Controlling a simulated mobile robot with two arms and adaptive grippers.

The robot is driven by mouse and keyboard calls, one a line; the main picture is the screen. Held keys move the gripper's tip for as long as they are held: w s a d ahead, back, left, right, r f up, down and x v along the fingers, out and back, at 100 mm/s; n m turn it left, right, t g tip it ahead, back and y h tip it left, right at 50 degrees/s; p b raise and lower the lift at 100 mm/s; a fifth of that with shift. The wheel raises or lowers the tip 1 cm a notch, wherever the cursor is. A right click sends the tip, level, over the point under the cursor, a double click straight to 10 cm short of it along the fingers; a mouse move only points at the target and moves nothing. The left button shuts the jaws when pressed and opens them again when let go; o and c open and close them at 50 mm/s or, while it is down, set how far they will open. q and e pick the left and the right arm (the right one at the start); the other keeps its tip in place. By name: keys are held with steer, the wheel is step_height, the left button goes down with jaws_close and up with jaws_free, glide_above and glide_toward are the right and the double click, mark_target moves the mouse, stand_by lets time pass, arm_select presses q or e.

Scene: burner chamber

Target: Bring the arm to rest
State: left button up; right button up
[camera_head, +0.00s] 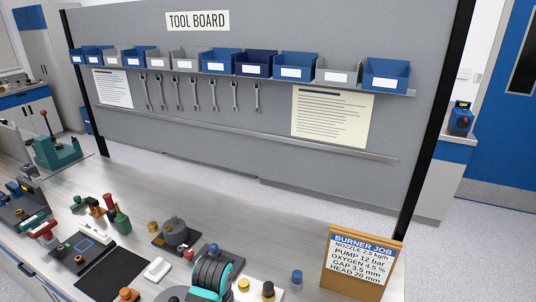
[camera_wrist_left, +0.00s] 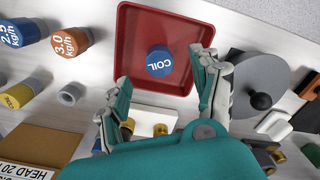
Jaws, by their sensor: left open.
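My left gripper (camera_wrist_left: 160,66) is open in the left wrist view, with its teal and grey fingers spread. Its fingers reach over the near part of a red tray (camera_wrist_left: 128,40). A blue round part marked COIL (camera_wrist_left: 159,61) lies in the tray between the fingertips, with nothing gripped. In the head view my teal and black left arm shows at the bottom middle, over the bench (camera_head: 120,185); its fingers and the red tray cannot be made out there. My right gripper is in neither view.
A white block with brass fittings (camera_wrist_left: 150,119) lies beneath the fingers. A grey round part with a black knob (camera_wrist_left: 258,90) is to the right. Labelled nozzles (camera_wrist_left: 70,42) lie left. The BURNER JOB stand (camera_head: 362,262) is at the bench's right, and the tool board (camera_head: 270,130) rises behind.

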arm_select(q)
steer(key=shift+m+t, duration=0.4)
steer(key=s+f, duration=0.1)
steer(key=s+a, duration=0.1)
steer(key=s, duration=0.1)
steer(key=s+a+f, duration=0.1)
steer(key=s, duration=0.1)
steer(key=shift+s+a+f, duration=0.1)
steer(key=shift+a+f, duration=0.05)
steer(key=shift+f, duration=0.2)
steer(key=s+a+r+m+t, duration=0.1)
steer(key=s+a+r+m, duration=0.15)
steer(key=s, duration=0.45)
steer(key=s+a+r+m+t, duration=0.1)
steer(key=s+a+t, duration=0.15)
steer(key=s, duration=0.45)
step_height(320, 180, down, 37)
steer(key=s+g+b, duration=0.2)
steer(key=b, duration=0.7)
steer(key=s+a+f+b, duration=0.1)
steer(key=s+f+b, duration=0.1)
steer(key=s+f, duration=0.6)
steer(key=s+a+f+g+b, duration=0.1)
steer(key=s+f+b, duration=0.2)
steer(key=s+f, duration=0.5)
step_height(320, 180, down, 4)
steer(key=shift+a+r, duration=0.25)
steer(key=shift+a, duration=0.15)
